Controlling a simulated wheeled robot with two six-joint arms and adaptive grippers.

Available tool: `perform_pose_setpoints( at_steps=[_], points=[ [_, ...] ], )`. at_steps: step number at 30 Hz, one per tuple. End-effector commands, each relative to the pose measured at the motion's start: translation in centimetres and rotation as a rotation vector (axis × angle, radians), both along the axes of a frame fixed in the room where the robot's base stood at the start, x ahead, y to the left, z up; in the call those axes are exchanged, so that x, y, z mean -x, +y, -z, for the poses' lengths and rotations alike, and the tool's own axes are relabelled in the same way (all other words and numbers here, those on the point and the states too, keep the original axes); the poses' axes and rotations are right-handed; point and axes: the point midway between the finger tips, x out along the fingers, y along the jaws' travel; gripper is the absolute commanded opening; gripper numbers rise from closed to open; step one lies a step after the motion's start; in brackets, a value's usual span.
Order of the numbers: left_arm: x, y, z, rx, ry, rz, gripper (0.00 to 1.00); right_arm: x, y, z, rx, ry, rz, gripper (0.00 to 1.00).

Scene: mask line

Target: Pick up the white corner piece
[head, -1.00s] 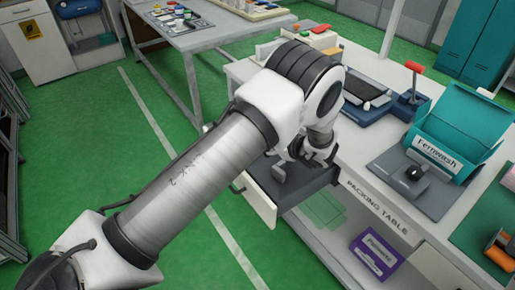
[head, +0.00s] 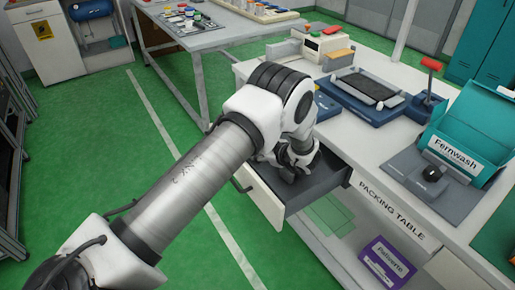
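My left arm comes in from the lower left, and its gripper (head: 290,174) points down into the open drawer (head: 318,190) of the packing table. The fingers are small and dark and partly covered by the wrist, so I cannot tell whether they are open or shut. I cannot make out the white corner piece; the arm and wrist hide part of the drawer's inside. My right gripper is not in view.
The drawer's white front (head: 264,197) juts out over the green floor. On the packing table (head: 350,139) stand a blue fixture with a dark plate (head: 368,86), a red-handled lever (head: 430,65) and a teal Fernwash box (head: 470,128). A purple box (head: 388,262) sits below.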

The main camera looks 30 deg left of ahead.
Motion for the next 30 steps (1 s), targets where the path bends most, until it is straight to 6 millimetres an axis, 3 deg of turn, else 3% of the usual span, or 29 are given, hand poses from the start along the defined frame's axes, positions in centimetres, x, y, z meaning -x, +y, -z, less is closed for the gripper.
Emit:
perform_pose_setpoints(
  at_steps=[3,4,7,9,20,23,30],
  points=[
    [0.0,-0.1,0.0,0.0,-0.001,0.001,0.57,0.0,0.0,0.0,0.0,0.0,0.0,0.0],
    [0.0,-0.1,0.0,0.0,-0.001,0.001,0.5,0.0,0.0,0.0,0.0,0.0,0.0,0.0],
    [0.0,-0.1,0.0,0.0,-0.001,0.001,0.15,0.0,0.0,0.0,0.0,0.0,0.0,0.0],
    [0.0,-0.1,0.0,0.0,0.0,0.0,0.0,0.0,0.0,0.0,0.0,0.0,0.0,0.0],
    [0.0,-0.1,-0.3,0.0,0.0,0.0,0.0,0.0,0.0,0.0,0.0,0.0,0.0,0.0],
    [-0.1,-0.1,-1.6,0.0,-0.003,0.001,0.0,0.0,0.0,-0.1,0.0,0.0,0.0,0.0],
    [-0.1,-0.1,-7.4,-0.001,-0.004,0.0,0.0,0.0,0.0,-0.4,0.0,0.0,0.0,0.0]
  ],
)
